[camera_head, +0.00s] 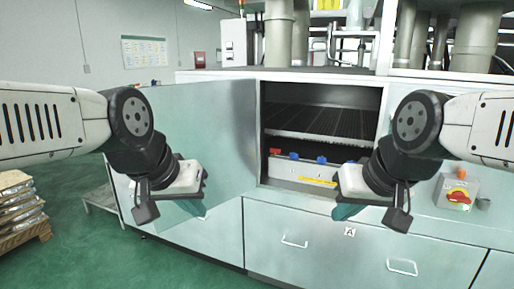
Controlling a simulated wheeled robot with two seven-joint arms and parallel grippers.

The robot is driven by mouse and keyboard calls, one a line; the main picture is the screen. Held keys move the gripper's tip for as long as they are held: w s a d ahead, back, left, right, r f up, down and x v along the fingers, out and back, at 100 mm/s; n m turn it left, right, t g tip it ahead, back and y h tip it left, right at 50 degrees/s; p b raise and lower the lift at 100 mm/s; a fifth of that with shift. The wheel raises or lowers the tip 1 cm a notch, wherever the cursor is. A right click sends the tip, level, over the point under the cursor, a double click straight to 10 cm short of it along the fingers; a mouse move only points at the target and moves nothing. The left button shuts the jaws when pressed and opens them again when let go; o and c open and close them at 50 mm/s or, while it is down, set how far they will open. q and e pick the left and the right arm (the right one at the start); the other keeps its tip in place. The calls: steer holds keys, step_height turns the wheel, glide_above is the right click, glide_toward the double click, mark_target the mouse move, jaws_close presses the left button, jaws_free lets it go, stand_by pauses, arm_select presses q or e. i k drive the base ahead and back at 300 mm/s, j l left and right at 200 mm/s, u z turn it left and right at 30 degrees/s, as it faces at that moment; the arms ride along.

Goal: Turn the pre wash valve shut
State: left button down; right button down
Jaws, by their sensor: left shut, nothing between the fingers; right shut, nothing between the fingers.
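Inside the open cabinet, a red handle (275,151) and blue handles (321,160) sit in a row along a pale panel below a dark grille. No label I can read tells which one is the pre wash valve. The handles further right are partly hidden by my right arm. My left gripper (172,205) is shut and empty, in front of the open cabinet door. My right gripper (373,207) is shut and empty, in front of the cabinet's lower right edge. Both are apart from the handles.
The open door (215,135) stands out on the left of the opening. A grey box with a red and yellow switch (457,197) is on the right front. Drawers with handles (295,243) lie below. A pallet of stacked goods (20,215) is at far left.

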mark_target(276, 151)
steer(key=j+z, duration=0.3)
steer(key=j, duration=0.6)
steer(key=j+z, duration=0.3)
steer(key=j, duration=0.65)
steer(key=j+z, duration=0.3)
steer(key=j, duration=0.3)
steer(key=j+z, duration=0.3)
steer(key=j, duration=0.3)
steer(key=j+z, duration=0.35)
steer(key=j, duration=0.2)
steer(key=k+j+z, duration=0.15)
steer(key=j+z, duration=0.15)
steer(key=j, duration=0.25)
steer(key=i+j+z, duration=0.15)
steer(key=j, duration=0.35)
steer(key=j+z, duration=0.1)
steer(key=j, duration=0.4)
steer(key=i+l+u, duration=0.1)
steer(key=l+u, duration=0.35)
steer(key=l, duration=0.4)
steer(key=l+u, duration=0.4)
steer(key=l, duration=0.45)
steer(key=k+l, duration=0.15)
steer(key=l, duration=0.15)
steer(key=k+l+u, duration=0.1)
steer(key=l, duration=0.2)
steer(key=i+l+u, duration=0.15)
steer(key=i+l, duration=0.7)
steer(key=i, duration=0.15)
